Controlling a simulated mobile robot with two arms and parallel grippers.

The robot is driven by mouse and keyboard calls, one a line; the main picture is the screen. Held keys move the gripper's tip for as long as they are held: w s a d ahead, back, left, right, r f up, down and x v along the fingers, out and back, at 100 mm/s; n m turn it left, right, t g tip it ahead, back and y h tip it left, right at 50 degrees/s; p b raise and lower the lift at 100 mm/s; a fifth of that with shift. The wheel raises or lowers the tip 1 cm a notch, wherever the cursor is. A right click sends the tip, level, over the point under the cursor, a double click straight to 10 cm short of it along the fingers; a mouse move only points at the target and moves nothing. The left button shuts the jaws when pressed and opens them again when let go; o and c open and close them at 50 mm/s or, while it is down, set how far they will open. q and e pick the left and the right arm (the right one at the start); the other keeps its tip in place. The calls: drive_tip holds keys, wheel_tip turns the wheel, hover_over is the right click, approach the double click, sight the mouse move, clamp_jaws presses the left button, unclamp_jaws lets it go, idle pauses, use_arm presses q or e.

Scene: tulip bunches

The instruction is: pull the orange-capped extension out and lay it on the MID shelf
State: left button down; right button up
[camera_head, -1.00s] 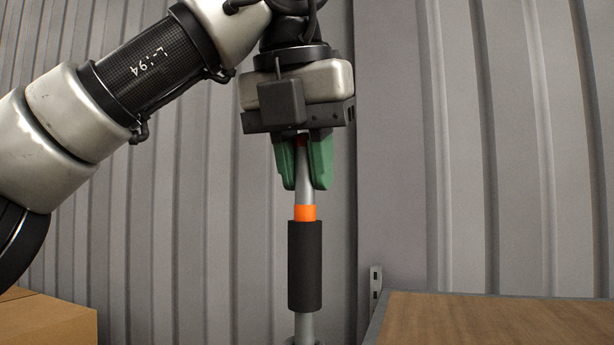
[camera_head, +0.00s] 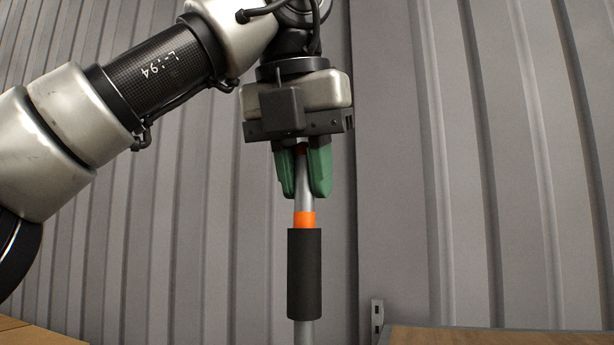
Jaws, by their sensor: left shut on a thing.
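The extension (camera_head: 304,275) is a thin grey rod with an orange band and a black sleeve below the band. It hangs upright in the middle of the head view. My left gripper (camera_head: 304,185) points down from above, its green fingers shut on the rod's top above the orange band. The fingers hide part of the top, where a dark red bit shows. The rod's lower end runs out of the bottom of the picture, so I cannot see whether anything holds it there. My right gripper is not in view.
A brown wooden surface with a grey edge (camera_head: 500,335) lies at the lower right, with a slotted metal bracket (camera_head: 377,318) at its left corner. A cardboard box (camera_head: 35,335) shows at the lower left. A grey corrugated wall (camera_head: 480,160) stands behind.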

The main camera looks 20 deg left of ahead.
use_arm(q)
drive_tip(key=shift+r, duration=2)
